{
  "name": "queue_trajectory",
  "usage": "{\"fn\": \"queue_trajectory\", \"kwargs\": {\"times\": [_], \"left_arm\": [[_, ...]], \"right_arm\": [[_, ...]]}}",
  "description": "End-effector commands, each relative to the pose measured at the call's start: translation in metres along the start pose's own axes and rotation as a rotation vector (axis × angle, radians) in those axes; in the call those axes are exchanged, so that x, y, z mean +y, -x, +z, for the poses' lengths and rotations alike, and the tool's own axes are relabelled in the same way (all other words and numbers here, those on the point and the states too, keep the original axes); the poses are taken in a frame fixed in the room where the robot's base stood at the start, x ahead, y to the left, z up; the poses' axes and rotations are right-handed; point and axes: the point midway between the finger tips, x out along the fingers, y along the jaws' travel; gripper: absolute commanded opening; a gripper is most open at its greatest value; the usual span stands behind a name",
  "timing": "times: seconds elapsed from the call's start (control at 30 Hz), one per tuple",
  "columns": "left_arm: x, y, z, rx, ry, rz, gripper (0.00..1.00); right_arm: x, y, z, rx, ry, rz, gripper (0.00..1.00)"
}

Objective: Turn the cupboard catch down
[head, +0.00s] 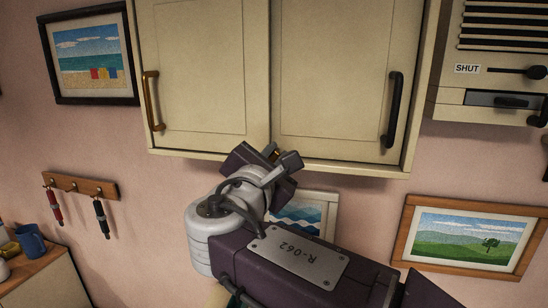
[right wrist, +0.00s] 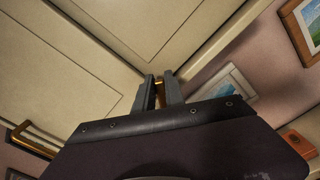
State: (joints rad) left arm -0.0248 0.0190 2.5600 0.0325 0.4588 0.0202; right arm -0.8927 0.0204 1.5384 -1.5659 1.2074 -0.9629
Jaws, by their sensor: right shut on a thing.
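The cream cupboard (head: 345,60) hangs on the wall with two doors. My right gripper (head: 276,156) is at the cupboard's lower edge, where the two doors meet. In the right wrist view its two fingers (right wrist: 160,88) are closed on a small brass catch (right wrist: 160,95). The fingers cover most of the catch, so its exact angle cannot be told. My left gripper is not in view.
The left door has a brass handle (head: 151,101) and the right door a black handle (head: 391,110). A vented unit marked SHUT (head: 480,100) is at the right. A rack (head: 80,186) holds two hanging items. Framed pictures (head: 470,236) hang around the cupboard.

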Motion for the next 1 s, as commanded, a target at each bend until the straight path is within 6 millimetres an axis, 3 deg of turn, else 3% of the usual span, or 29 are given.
{"fn": "queue_trajectory", "kwargs": {"times": [0.17, 0.2, 0.27, 0.6, 1.0], "left_arm": [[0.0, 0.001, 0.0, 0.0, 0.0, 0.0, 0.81], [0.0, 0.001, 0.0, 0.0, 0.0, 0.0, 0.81], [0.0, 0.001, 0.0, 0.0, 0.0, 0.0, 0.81], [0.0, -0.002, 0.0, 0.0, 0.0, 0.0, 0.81], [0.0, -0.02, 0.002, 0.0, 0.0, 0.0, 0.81]], "right_arm": [[0.001, 0.0, 0.002, -0.003, -0.003, 0.002, 0.0], [0.001, 0.0, 0.002, -0.003, -0.003, 0.002, 0.23], [0.001, 0.0, 0.002, -0.003, -0.002, 0.002, 0.36], [0.001, 0.004, -0.001, 0.0, -0.001, 0.003, 0.36], [0.001, 0.081, -0.002, 0.002, -0.002, 0.005, 0.36]]}}
